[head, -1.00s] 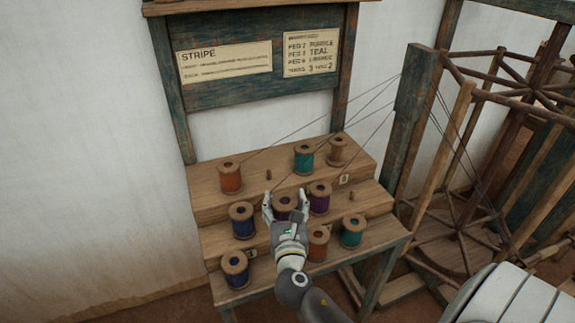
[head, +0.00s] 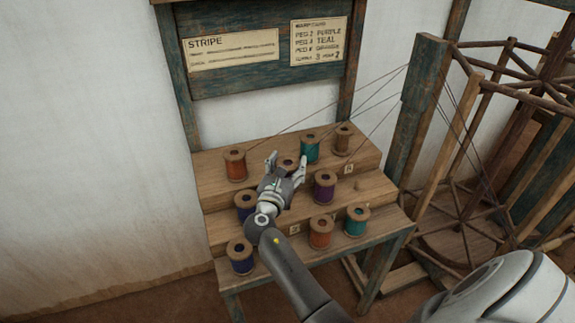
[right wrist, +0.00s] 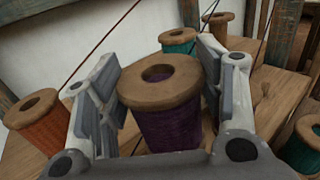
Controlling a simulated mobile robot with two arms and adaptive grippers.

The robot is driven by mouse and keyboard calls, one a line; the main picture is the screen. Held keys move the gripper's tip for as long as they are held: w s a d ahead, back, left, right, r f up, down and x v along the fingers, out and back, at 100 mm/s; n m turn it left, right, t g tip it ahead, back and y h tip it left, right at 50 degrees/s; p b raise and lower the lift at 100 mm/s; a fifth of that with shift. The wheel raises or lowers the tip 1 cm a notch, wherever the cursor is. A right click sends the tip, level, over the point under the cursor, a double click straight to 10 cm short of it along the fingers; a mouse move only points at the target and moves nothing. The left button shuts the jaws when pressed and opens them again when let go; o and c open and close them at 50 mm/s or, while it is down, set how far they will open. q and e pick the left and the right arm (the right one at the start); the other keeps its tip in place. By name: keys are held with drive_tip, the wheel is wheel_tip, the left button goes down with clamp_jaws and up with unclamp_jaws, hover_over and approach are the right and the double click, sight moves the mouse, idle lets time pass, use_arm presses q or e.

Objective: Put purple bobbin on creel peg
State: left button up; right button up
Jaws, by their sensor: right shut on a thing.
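My right gripper (head: 287,161) is shut around a purple bobbin with wooden flanges. In the right wrist view the bobbin (right wrist: 169,130) stands about upright between the two fingers. In the head view only its top (head: 288,162) shows, at the creel's top step (head: 215,180), between an orange bobbin (head: 236,166) and a teal bobbin (head: 310,149). The gripper hides the bobbin's underside and any peg beneath, so I cannot tell whether it sits on one. Another purple bobbin (head: 324,188) stands on the middle step. My left gripper is not in view.
A tan bobbin (head: 344,139) stands at the top right. Dark blue bobbins (head: 246,207), a lower orange one (head: 321,232) and a lower teal one (head: 356,221) stand around my arm. Threads run right to a post (head: 418,110). A bare peg (head: 360,185) shows on the middle step.

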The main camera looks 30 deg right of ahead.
drive_tip(key=shift+f+b, duration=1.75)
drive_tip(key=shift+f, duration=0.2)
drive_tip(key=shift+f+b, duration=1.8)
drive_tip(key=shift+f, duration=0.7)
drive_tip(key=o, duration=1.1)
drive_tip(key=shift+o, duration=0.2)
drive_tip(key=o, duration=0.3)
